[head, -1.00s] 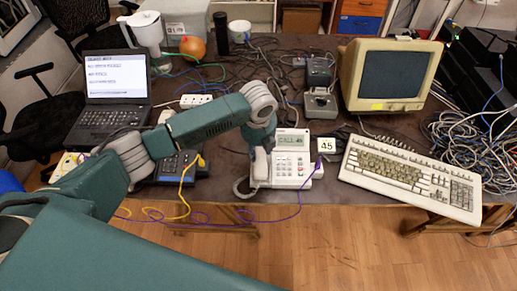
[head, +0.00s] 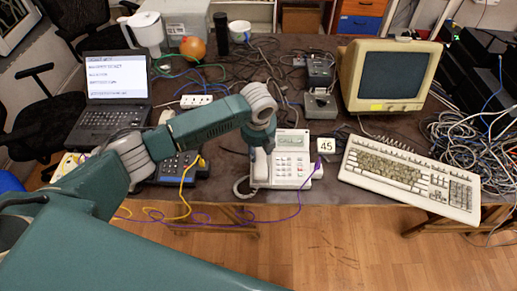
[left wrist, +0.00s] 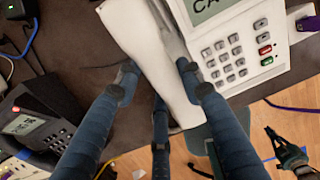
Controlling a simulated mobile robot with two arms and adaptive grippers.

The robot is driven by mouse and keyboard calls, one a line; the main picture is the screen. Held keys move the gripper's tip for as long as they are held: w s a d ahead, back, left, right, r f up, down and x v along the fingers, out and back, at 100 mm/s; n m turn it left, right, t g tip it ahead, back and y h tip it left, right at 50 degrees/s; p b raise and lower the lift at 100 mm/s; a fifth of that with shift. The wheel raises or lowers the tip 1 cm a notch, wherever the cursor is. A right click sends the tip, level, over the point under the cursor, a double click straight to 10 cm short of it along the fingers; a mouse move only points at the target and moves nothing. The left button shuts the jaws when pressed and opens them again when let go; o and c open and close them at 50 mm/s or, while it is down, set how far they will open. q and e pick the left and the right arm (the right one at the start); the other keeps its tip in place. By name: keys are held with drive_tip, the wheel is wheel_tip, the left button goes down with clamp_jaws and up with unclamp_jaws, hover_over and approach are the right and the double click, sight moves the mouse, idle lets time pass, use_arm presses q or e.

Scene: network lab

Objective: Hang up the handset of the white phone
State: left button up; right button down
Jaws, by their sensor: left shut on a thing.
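The white phone (head: 290,172) stands near the table's front edge, its small screen lit. Its handset (left wrist: 140,35) is white and lies lengthwise along the phone's left side. My left gripper (head: 262,147) comes down from above on that side. In the left wrist view my left gripper (left wrist: 158,80) is shut on the handset, with fingers on both sides of it. The handset's far end runs out of that view. I cannot tell whether it touches the cradle, as the handset hides it. A dark gripper-like part, likely my right one (left wrist: 287,152), shows low at the right.
A dark desk phone (head: 178,166) stands left of the white phone, with a yellow cable. A number 45 card (head: 326,146) and a cream keyboard (head: 410,178) are to the right. A laptop (head: 115,95) stands behind left.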

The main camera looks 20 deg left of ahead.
use_arm(q)
drive_tip(key=shift+b+x, duration=0.4)
drive_tip(key=shift+x, duration=0.4)
drive_tip(key=o, duration=1.5)
drive_tip(key=v, duration=1.2)
